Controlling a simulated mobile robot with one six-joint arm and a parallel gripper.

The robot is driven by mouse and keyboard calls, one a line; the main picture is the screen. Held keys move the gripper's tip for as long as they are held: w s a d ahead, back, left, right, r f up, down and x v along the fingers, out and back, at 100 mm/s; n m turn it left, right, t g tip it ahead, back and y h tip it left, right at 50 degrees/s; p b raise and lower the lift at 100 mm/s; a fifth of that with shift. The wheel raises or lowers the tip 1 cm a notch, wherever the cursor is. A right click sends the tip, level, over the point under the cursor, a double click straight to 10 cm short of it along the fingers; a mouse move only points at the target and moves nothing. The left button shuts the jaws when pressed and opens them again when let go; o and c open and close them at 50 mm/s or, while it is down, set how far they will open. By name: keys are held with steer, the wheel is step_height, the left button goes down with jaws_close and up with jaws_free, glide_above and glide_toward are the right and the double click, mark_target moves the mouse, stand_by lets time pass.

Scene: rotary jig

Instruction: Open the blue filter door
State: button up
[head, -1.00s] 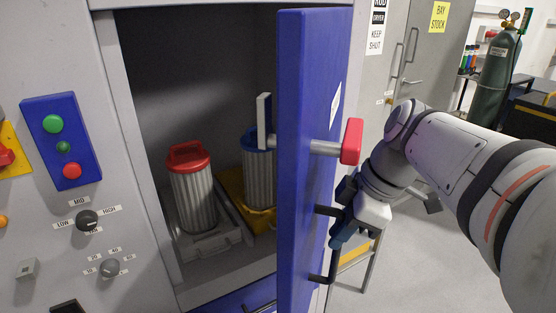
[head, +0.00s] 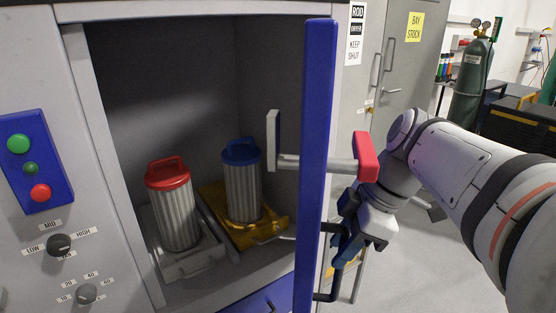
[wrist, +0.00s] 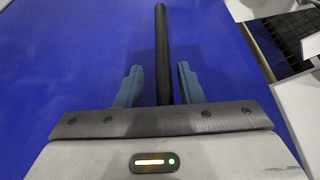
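The blue filter door (head: 317,160) stands swung out from the cabinet, nearly edge-on in the head view. A black bar handle (head: 327,296) is on its outer face. A latch with a red grip (head: 367,156) passes through the door and ends in a pale plate (head: 273,140) on the inner side. My gripper (head: 342,236) is at the handle on the outer side. In the wrist view, the black bar (wrist: 162,50) runs between the fingers of my gripper (wrist: 160,85), with gaps on both sides. The fingers are open around it; their tips face the blue panel.
Inside the cabinet stand a red-capped filter (head: 174,205) on a grey tray and a blue-capped filter (head: 242,185) on a yellow tray (head: 268,231). A button panel (head: 35,162) and knobs are at left. Grey lockers (head: 400,75) and a green gas cylinder (head: 469,85) stand behind.

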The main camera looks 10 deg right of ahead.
steer(key=v, duration=0.7)
steer(key=shift+r, duration=0.35)
steer(key=shift+s+d, duration=0.1)
steer(key=shift+d, duration=0.05)
steer(key=shift+c, duration=0.3)
